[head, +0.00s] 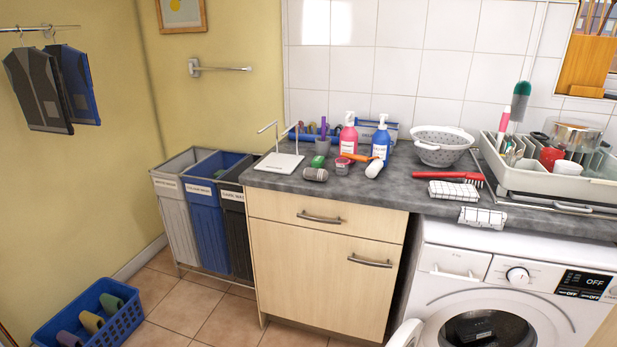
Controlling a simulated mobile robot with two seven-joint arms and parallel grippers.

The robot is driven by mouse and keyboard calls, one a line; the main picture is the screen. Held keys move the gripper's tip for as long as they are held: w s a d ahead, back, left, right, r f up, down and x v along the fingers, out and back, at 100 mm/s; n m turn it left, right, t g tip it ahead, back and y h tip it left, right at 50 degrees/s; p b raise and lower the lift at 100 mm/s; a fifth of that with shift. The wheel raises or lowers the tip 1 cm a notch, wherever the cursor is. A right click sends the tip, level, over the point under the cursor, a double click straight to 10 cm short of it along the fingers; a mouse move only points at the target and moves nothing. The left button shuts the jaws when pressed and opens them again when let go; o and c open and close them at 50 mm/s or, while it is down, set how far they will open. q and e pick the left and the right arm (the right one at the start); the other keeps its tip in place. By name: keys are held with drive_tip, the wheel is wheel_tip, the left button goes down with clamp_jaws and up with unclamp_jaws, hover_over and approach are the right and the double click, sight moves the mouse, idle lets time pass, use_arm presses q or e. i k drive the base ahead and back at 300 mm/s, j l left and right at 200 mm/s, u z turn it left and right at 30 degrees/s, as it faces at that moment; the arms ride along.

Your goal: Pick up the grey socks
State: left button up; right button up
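A small grey rolled bundle (316,174), which looks like the grey socks, lies near the front edge of the dark countertop (390,200), left of a small red-and-grey item. A blue basket (118,330) on the floor at lower left holds several rolled bundles: a yellow one (92,322), a green one (110,301) and a greyish one (68,338) whose exact colour is hard to tell. Neither of my grippers shows in the head view.
A green item (318,161), pink bottle (348,137), blue bottle (381,139) and white stand (279,162) crowd around the grey bundle. Further right are a colander (441,149), red brush (450,175) and dish rack (545,180). Bins (186,218) stand left of the cabinet.

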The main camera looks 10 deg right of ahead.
sight(315, 175)
drive_tip(key=j+z, duration=0.15)
drive_tip(key=j, duration=0.7)
drive_tip(key=i+j, duration=0.1)
drive_tip(key=j, duration=0.15)
drive_tip(key=i+j+z, duration=0.1)
drive_tip(key=j, duration=0.2)
drive_tip(key=i+j+z, duration=0.1)
drive_tip(key=j, duration=0.2)
drive_tip(key=i+j+z, duration=0.15)
drive_tip(key=i+j, duration=0.15)
drive_tip(key=i, duration=0.15)
drive_tip(key=i+j+z, duration=0.1)
drive_tip(key=i+j, duration=0.25)
drive_tip(key=i, duration=0.05)
